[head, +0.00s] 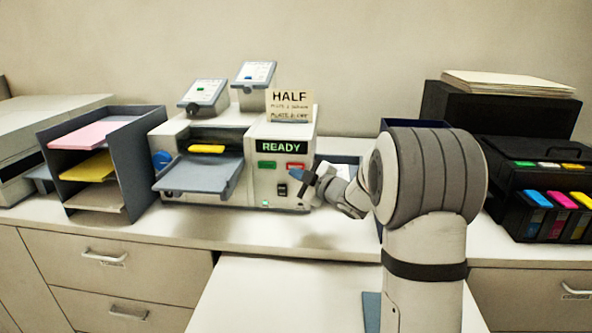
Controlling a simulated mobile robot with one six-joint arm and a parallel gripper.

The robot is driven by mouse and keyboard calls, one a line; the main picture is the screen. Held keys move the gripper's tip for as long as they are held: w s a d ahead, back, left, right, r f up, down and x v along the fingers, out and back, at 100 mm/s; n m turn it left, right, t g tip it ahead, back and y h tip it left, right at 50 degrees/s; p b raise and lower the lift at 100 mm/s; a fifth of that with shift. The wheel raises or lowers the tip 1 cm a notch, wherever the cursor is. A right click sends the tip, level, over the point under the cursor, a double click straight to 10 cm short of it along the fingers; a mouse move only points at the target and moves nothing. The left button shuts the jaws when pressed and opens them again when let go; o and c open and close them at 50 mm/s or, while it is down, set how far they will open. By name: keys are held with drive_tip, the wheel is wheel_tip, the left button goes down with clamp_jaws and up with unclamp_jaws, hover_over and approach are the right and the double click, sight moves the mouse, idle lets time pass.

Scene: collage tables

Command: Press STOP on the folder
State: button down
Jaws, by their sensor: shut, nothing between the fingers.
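The folder (250,187) is a pale boxy machine on the counter, left of centre. Its display (282,147) reads READY in green. Below it are a green button (267,165) and a red button (296,165), whose labels are too small to read. A black switch (281,190) sits lower on the front. My gripper (309,177) is shut and empty, at the folder's front right, just below the red button. I cannot tell whether it touches the panel.
A sign reading HALF (289,105) stands on the folder, and a grey tray (200,175) juts from its front. A paper sorter (125,165) stands at left, a black printer (540,190) with coloured cartridges at right. The counter front is clear.

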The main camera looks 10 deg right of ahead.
drive_tip(key=s, duration=0.1)
drive_tip(key=s+a+b, duration=0.1)
drive_tip(key=s, duration=0.1)
drive_tip(key=s+b, duration=0.1)
drive_tip(key=shift+s+a, duration=0.25)
drive_tip(key=shift+s, duration=0.1)
idle(0.8)
drive_tip(key=s+d+f+m+g+h, duration=0.2)
drive_tip(key=s+f+m+g+h, duration=0.25)
drive_tip(key=s, duration=0.55)
drive_tip(key=s+d+f+m+g+h, duration=0.1)
drive_tip(key=s+d+m+g+h, duration=0.15)
drive_tip(key=s+m+h, duration=0.5)
drive_tip(key=s+a+f+m+g+y, duration=0.1)
drive_tip(key=s+a+f+g+y, duration=0.1)
drive_tip(key=s, duration=0.7)
drive_tip(key=s+a+f+m+g+y, duration=0.2)
drive_tip(key=s+g, duration=0.1)
drive_tip(key=s, duration=0.6)
drive_tip(key=shift+a+f, duration=0.2)
drive_tip(key=shift+a, duration=0.1)
drive_tip(key=shift+s, duration=0.1)
